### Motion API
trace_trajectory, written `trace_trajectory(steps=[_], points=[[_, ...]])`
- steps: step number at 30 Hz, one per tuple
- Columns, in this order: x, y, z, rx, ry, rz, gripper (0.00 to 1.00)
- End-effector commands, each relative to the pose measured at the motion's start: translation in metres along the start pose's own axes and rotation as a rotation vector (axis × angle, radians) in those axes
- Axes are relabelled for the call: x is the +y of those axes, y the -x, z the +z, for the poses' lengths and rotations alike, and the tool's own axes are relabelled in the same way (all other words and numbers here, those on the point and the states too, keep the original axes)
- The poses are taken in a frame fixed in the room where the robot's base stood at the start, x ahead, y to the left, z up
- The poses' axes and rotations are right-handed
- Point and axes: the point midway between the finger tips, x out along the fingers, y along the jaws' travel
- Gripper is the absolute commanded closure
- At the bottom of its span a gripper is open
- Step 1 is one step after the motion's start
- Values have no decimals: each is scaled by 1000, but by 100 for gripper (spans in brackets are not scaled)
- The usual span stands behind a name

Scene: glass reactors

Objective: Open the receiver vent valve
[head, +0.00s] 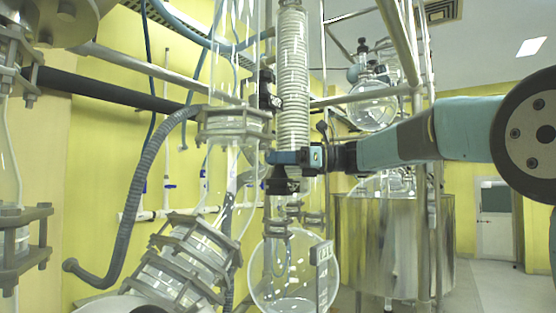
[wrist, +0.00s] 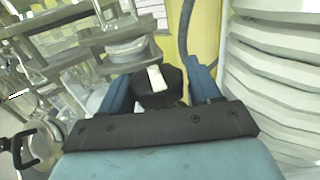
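A black valve knob with a white bar marker (wrist: 157,78) shows in the middle of the wrist view, between the two blue fingers of my gripper (wrist: 160,88). The fingers are apart, one on each side of the knob; I cannot tell whether either touches it. In the head view my gripper (head: 288,157) reaches in from the right, in front of the glass column. A black valve part (head: 281,182) shows just below the fingers. The round glass receiver flask (head: 296,272) hangs lower down. The knob's face is hidden in the head view.
A coiled glass condenser (head: 292,75) stands just above my gripper and fills the right of the wrist view (wrist: 275,70). Clamped glass flanges (head: 236,122) and a grey hose (head: 140,195) are to the left. A steel vessel (head: 380,245) stands behind on the right.

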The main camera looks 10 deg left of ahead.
Motion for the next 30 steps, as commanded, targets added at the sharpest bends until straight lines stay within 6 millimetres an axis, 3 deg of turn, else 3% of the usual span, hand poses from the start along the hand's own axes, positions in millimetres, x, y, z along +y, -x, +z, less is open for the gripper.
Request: trace_trajectory(steps=[1,18,27,30], points=[[1,3,7,-8,8,-8,30],[5,-2,9,-11,8,-386,30],[5,-3,8,-11,7,-409,30],[5,-3,8,-11,7,-408,44]])
